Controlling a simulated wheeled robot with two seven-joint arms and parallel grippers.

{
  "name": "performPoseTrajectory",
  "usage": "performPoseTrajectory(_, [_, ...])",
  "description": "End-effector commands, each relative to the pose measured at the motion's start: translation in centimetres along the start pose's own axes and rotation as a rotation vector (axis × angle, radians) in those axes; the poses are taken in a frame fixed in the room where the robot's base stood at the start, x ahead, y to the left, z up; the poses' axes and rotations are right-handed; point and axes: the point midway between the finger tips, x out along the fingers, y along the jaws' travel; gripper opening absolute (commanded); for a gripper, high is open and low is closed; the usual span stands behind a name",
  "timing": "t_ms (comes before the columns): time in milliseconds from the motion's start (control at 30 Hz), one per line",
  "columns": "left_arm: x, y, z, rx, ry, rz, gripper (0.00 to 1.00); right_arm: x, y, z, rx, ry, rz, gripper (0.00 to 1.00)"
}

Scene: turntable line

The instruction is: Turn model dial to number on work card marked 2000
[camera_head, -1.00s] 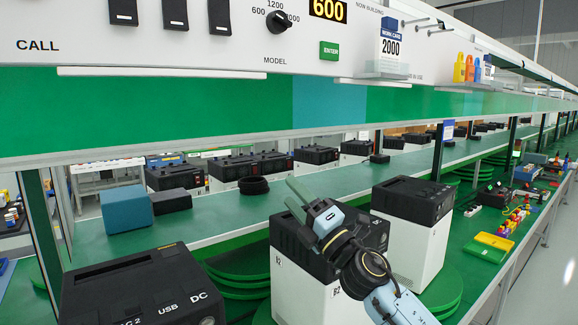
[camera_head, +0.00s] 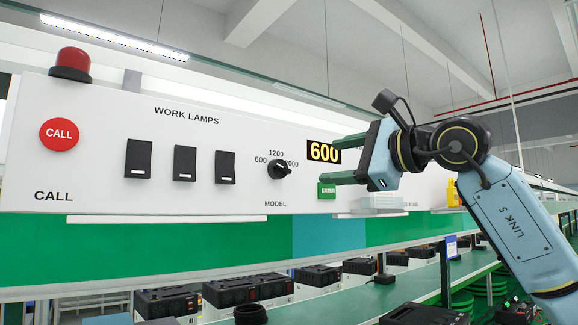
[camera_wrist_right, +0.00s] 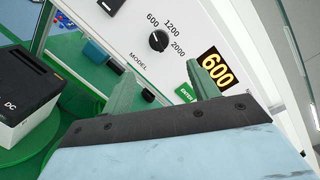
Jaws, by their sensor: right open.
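The model dial (camera_head: 279,170) is a black knob on the white panel, with 600, 1200 and 2000 printed around it; it also shows in the right wrist view (camera_wrist_right: 158,41). The yellow-digit display (camera_head: 323,151) reads 600. My right gripper (camera_head: 334,160) is open and empty, to the right of the dial and apart from it, with its fingers toward the panel. In the right wrist view the dial appears beyond the gap between the fingertips (camera_wrist_right: 160,68). The work card is hidden behind my right gripper; only its clear holder (camera_head: 380,204) shows. My left gripper is out of view.
A green ENTER button (camera_head: 327,191) sits below the display, close to my lower finger. Several black lamp switches (camera_head: 185,163) and a red CALL button (camera_head: 59,135) are on the panel's left. A ledge (camera_head: 150,218) runs under the panel. Space before the dial is clear.

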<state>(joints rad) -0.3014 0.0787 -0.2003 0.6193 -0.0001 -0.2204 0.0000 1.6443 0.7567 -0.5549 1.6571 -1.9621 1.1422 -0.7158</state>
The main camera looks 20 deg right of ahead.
Motion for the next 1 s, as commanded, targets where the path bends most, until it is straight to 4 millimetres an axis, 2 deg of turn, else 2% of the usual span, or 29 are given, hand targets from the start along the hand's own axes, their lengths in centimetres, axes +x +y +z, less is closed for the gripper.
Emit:
performPoseTrajectory(500, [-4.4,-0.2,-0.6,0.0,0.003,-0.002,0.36,10.2,-0.1,0.3,0.005,-0.004,0.005,0.6])
performPoseTrajectory(700, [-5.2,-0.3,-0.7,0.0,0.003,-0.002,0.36,12.1,0.0,0.2,0.005,-0.005,0.003,0.6])
performPoseTrajectory(1000, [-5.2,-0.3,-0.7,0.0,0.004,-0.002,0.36,12.5,0.2,0.1,0.003,-0.005,0.002,0.6])
